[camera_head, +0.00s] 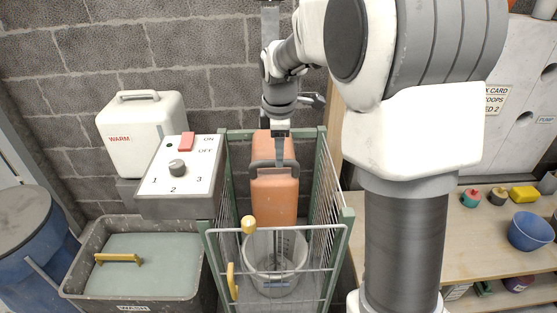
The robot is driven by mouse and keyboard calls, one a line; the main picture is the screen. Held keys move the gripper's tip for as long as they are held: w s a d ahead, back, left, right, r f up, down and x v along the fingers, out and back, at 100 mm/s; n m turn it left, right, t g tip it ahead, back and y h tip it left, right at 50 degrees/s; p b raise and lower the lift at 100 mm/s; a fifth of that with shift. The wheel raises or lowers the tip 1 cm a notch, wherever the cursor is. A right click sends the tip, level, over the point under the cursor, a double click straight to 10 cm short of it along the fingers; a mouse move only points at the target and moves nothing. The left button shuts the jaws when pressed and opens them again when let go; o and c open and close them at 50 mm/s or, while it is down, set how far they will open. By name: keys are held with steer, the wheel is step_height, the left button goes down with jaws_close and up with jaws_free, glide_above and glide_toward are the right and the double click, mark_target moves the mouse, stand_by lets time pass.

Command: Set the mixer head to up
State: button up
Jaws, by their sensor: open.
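The mixer head (274,197) is an orange body with a dark grey handle (260,164) across its front. It stands upright inside a green-framed wire cage, low over a translucent bucket (274,284), and its lower end reaches into the bucket's mouth. A grey rail (270,22) rises behind my wrist. My gripper (281,130) is open, pointing down just above the handle and in front of the orange upper part. It hides part of the mixer; whether it touches the handle I cannot tell.
The cage's front gate (276,228) has a yellow knob and a yellow handle. Left is a control box (151,184) with a red switch and a 1-2-3 dial, above a lidded wash tub (150,248). Right is a wooden bench (480,235) with a blue bowl (530,232). My arm hides the middle right.

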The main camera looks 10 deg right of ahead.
steer(key=shift+w+d+f, duration=0.1)
steer(key=shift+w+f, duration=0.05)
steer(key=shift+f, duration=0.55)
steer(key=shift+w+f, duration=0.15)
steer(key=shift+f, duration=0.55)
steer(key=shift+c, duration=0.4)
jaws_close()
